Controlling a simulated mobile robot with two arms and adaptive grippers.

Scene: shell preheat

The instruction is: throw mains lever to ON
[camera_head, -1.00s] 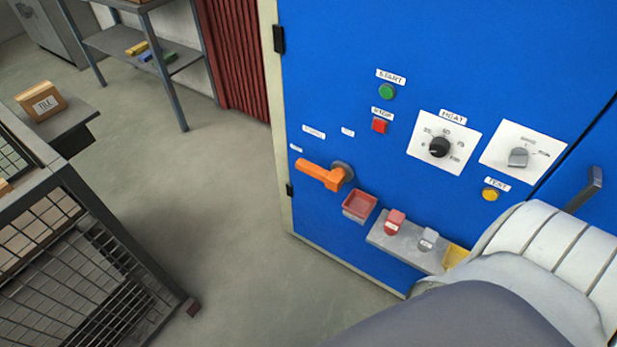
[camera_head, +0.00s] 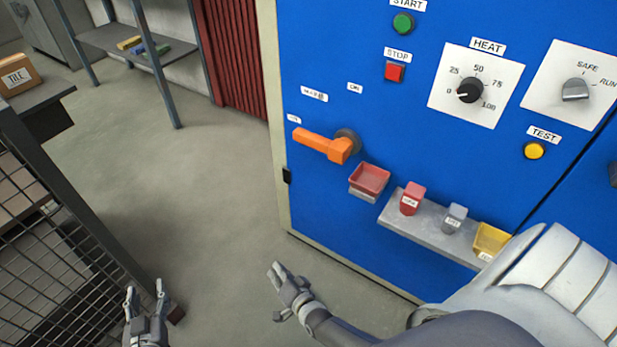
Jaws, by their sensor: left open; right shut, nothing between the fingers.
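The orange mains lever (camera_head: 322,143) sits on a round grey hub on the blue cabinet front (camera_head: 400,125). Its handle points left, close to horizontal, towards a small label (camera_head: 293,118) that is too small to read surely. Another small label (camera_head: 355,88) is above the hub. My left gripper (camera_head: 145,292) is at the bottom left, open and empty, far from the lever. My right gripper (camera_head: 281,285) is below and left of the lever, in front of the cabinet's lower edge, shut and empty. Neither gripper touches the lever.
A red tray (camera_head: 369,178) and a grey shelf (camera_head: 425,225) with red and grey tagged pieces stick out below the lever. A yellow bin (camera_head: 490,240) is at its right end. A mesh-sided bench (camera_head: 60,190) stands left.

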